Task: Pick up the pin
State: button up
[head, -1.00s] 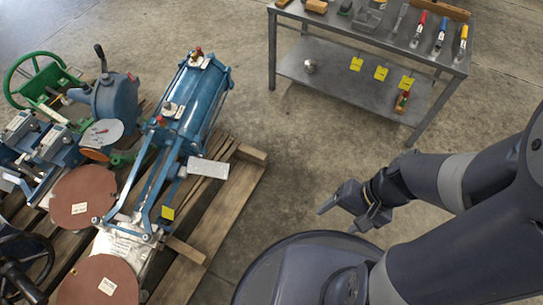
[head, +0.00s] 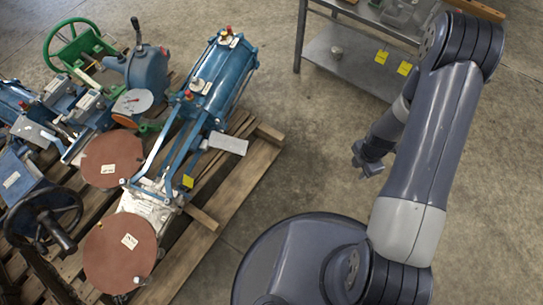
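I cannot make out a pin for certain in the head view. The blue actuator (head: 217,75), with a long cylinder and a yoke of parallel rods, lies on the wooden pallet (head: 232,190) at left. Small fittings on it are too small to tell apart. My gripper (head: 366,165) hangs over bare floor right of the pallet, apart from everything. Its fingers look spread, with nothing seen between them.
Brown discs (head: 112,158), a green handwheel (head: 76,42), a grey-blue housing (head: 150,72) and a black handwheel (head: 42,222) crowd the pallet. A metal bench (head: 345,55) with yellow tags stands at the back, partly hidden by my arm. Concrete floor lies clear between.

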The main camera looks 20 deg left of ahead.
aim_at(138, 280)
jog(key=k+j+u, duration=0.1)
jog(key=u, duration=0.3)
jog(key=k+j+u, duration=0.1)
jog(key=u, duration=0.25)
jog(key=j+u, duration=0.25)
jog(key=u, duration=0.15)
jog(key=k+j+u, duration=0.1)
jog(key=u, duration=0.25)
jog(key=j+u, duration=0.3)
jog(key=j, duration=1.25)
jog(key=k, duration=0.05)
